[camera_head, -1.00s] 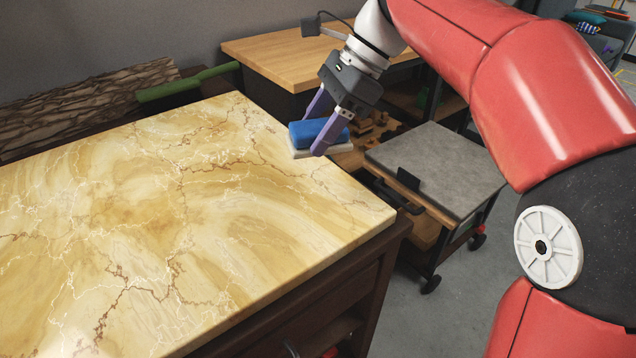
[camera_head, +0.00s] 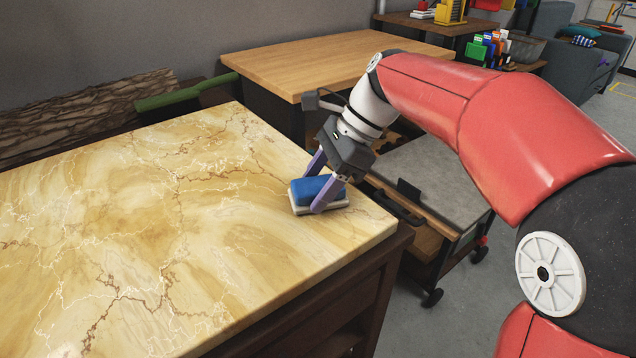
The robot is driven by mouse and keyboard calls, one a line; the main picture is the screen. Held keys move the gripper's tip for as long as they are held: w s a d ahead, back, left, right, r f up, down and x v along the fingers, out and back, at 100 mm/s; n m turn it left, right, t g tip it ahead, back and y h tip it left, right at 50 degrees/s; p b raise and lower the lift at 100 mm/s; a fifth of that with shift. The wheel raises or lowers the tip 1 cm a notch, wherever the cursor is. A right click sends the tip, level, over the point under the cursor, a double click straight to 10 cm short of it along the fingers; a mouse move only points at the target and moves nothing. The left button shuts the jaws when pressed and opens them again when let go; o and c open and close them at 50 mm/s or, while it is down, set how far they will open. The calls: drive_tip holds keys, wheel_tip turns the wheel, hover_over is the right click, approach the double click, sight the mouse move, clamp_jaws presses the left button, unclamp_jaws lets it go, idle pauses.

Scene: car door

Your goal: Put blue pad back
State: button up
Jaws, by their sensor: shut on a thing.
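The blue pad (camera_head: 318,189) has a white base and sits between the purple fingers of my gripper (camera_head: 318,187). My gripper is shut on it. The pad is at the right part of the marble-topped table (camera_head: 150,220), close to the right edge. It is at or just above the surface; I cannot tell whether it touches. The near finger covers part of the pad's right side.
A wooden table (camera_head: 320,60) stands behind. A wheeled cart (camera_head: 440,175) with a grey top stands to the right, partly behind my arm. Most of the marble top is clear.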

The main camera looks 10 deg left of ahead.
drive_tip(key=o, duration=1)
drive_tip(key=shift+f, duration=0.1)
drive_tip(key=shift+c, duration=0.2)
drive_tip(key=p+v, duration=0.3)
drive_tip(key=v, duration=0.9)
drive_tip(key=s+d+f+n+t+h, duration=0.3)
drive_tip(key=s+d+f+n, duration=0.3)
drive_tip(key=s+d, duration=0.3)
drive_tip(key=s+d+f+n+t+h, duration=0.2)
drive_tip(key=s+d+f+n+t, duration=0.3)
drive_tip(key=s+d+f, duration=0.3)
drive_tip(key=d+n, duration=0.1)
drive_tip(key=d, duration=0.2)
drive_tip(key=shift+s+f+n+t+h, duration=0.3)
drive_tip(key=shift+s+f+h, duration=0.05)
drive_tip(key=shift+s+h, duration=0.05)
drive_tip(key=shift+d, duration=0.1)
